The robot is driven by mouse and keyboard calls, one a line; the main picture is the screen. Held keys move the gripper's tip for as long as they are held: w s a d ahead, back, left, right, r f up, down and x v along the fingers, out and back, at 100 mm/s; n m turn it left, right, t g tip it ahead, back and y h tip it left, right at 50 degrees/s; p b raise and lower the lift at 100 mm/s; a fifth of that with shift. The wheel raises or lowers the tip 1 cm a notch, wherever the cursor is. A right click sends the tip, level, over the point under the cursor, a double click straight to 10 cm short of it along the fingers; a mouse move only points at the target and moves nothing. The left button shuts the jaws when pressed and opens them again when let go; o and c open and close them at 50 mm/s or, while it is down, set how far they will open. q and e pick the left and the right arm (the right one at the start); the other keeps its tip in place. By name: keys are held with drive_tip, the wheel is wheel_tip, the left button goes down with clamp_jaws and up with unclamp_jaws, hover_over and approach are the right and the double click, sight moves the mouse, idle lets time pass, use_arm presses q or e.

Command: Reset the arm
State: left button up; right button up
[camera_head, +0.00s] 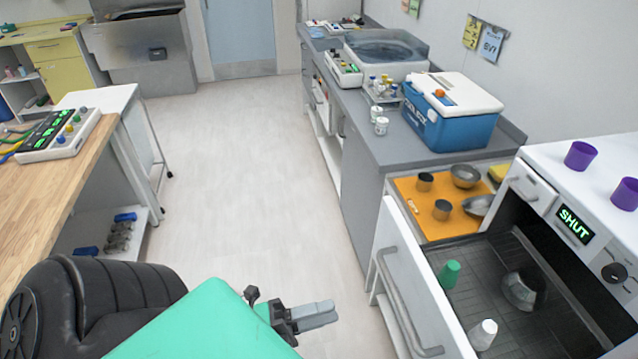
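My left arm (205,322), with black and green links, comes in from the lower left. My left gripper (325,315) sticks out from it toward the right, above the pale floor. Its two grey fingers lie close together, with no gap visible and nothing held between them. It is apart from the furniture, left of the open white drawer-like door (400,262). My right arm and gripper are not in view.
An open appliance (590,200) marked SHUT, its interior holding a green cup (450,273) and white cup (483,334), stands right. A blue cooler (450,112) sits on the grey counter (370,150). A wooden table (45,200) stands left. The floor (250,190) between is clear.

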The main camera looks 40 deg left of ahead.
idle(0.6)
use_arm(q)
drive_tip(key=a+f+n+g+y, duration=0.25)
drive_tip(key=f+n, duration=0.25)
drive_tip(key=f, duration=0.8)
drive_tip(key=a+f+n+g+y, duration=0.1)
drive_tip(key=a+f+n+y, duration=0.3)
drive_tip(key=f, duration=0.9)
drive_tip(key=a+f+n+g+y, duration=0.2)
drive_tip(key=f+n+y, duration=0.25)
drive_tip(key=f, duration=0.95)
drive_tip(key=s+d+f+n+g, duration=0.2)
drive_tip(key=s+f+n+g, duration=0.2)
drive_tip(key=s+f, duration=0.7)
drive_tip(key=s+d+f+n+g, duration=0.3)
drive_tip(key=s+f+n+g, duration=0.2)
drive_tip(key=s+f, duration=0.6)
wheel_tip(320, 180, down, 3)
drive_tip(key=shift+r+g+y, duration=0.2)
drive_tip(key=shift+g+y, duration=0.2)
drive_tip(key=shift+g, duration=0.05)
drive_tip(key=shift+s, duration=0.1)
